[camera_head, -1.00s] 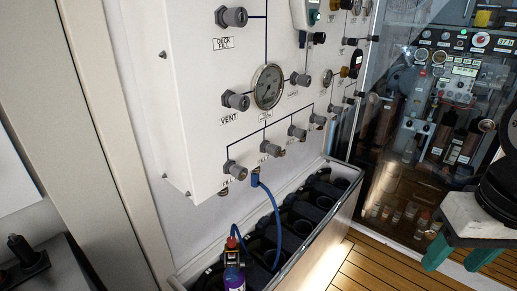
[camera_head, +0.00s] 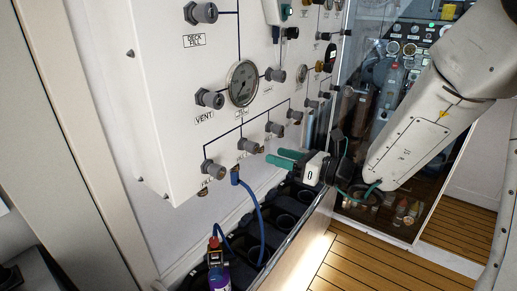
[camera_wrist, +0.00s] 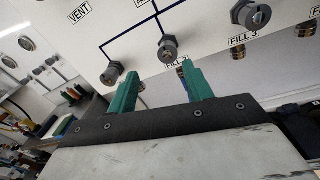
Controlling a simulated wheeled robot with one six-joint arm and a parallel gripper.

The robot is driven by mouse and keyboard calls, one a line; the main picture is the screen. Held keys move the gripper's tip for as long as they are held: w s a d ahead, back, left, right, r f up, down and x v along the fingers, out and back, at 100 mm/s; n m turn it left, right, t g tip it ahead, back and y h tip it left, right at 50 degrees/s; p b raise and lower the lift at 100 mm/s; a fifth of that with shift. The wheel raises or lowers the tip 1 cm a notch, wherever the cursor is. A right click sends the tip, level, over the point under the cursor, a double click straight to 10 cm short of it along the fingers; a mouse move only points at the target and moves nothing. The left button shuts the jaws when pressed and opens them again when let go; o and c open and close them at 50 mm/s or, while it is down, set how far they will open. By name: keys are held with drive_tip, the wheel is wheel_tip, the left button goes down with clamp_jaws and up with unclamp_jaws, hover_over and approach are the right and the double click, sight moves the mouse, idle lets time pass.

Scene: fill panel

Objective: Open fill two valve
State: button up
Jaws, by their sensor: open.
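The white fill panel (camera_head: 150,110) has a lower row of grey valve knobs. The fill two valve (camera_head: 250,147) is second from the left in that row. In the wrist view, the fill two knob (camera_wrist: 168,48) sits above a partly covered FILL 2 label (camera_wrist: 177,62). My gripper (camera_head: 274,156) is to the right of the fill two valve, with its green fingers pointing at the panel. In the wrist view, my gripper (camera_wrist: 160,69) is open and empty, with the fill two knob ahead of its fingertips and apart from them.
The fill 1 knob (camera_wrist: 112,73) and fill 3 knob (camera_wrist: 249,13) flank fill two. A blue hose (camera_head: 258,225) runs from a fitting below the row to a purple bottle (camera_head: 220,277) in the rack (camera_head: 262,275) underneath. A pressure gauge (camera_head: 242,83) is above.

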sight(256, 148)
drive_tip(key=shift+m+t, duration=0.3)
drive_tip(key=shift+m, duration=0.1)
drive_tip(key=x, duration=0.7)
drive_tip(key=shift+w+f, duration=0.3)
drive_tip(key=shift+w, duration=0.3)
drive_tip(key=c, duration=1)
